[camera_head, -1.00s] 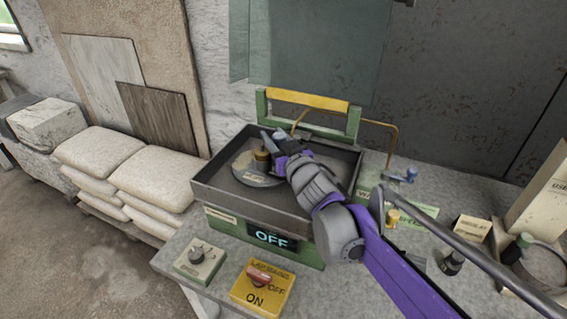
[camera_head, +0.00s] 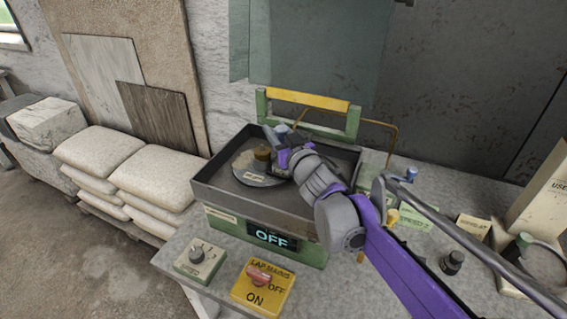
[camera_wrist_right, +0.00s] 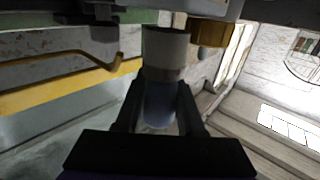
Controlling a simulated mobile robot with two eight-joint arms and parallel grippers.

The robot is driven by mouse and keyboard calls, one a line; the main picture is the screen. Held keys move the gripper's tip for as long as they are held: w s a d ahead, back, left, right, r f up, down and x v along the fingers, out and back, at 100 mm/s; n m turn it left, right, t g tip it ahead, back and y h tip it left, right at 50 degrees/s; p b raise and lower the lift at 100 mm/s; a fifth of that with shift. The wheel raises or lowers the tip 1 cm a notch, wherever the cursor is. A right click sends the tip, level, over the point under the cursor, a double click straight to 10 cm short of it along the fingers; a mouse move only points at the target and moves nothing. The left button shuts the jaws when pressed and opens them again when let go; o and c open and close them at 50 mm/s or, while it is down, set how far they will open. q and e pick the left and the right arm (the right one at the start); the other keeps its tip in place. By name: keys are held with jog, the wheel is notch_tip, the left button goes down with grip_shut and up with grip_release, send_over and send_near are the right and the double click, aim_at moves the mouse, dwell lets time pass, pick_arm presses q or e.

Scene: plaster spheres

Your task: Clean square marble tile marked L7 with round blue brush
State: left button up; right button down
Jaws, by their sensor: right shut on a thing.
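My right gripper (camera_head: 277,136) is inside the dark tray (camera_head: 212,190) of the green machine, near its back. In the right wrist view, its two fingers are shut on a blue, rounded handle (camera_wrist_right: 160,100) with a pale grey cylindrical part (camera_wrist_right: 165,48) beyond it. This may be the round blue brush, but no bristles show. Beside the gripper in the tray lies a round grey disc (camera_head: 256,180) with a small label and a brass knob (camera_head: 262,153). I cannot make out any square tile marked L7. My left gripper is not in view.
The machine's display (camera_head: 272,238) reads OFF. A yellow switch box (camera_head: 262,287) and a grey-green dial box (camera_head: 202,260) stand in front of it. A yellow-topped rail (camera_head: 307,101) rises behind the tray. Small bottles and boxes stand on the right of the bench.

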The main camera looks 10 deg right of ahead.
jog(key=shift+f+b, duration=0.4)
jog(key=shift+f, duration=0.2)
jog(key=shift+d, duration=0.1)
jog(key=shift+w+d, duration=0.25)
jog(key=shift+w, duration=0.25)
jog(key=shift+s+a+r, duration=0.1)
jog(key=shift+s+a, duration=0.2)
jog(key=shift+s, duration=0.2)
jog(key=shift+s+a+p, duration=0.3)
jog(key=shift+s+a, duration=0.1)
jog(key=shift+s, duration=0.15)
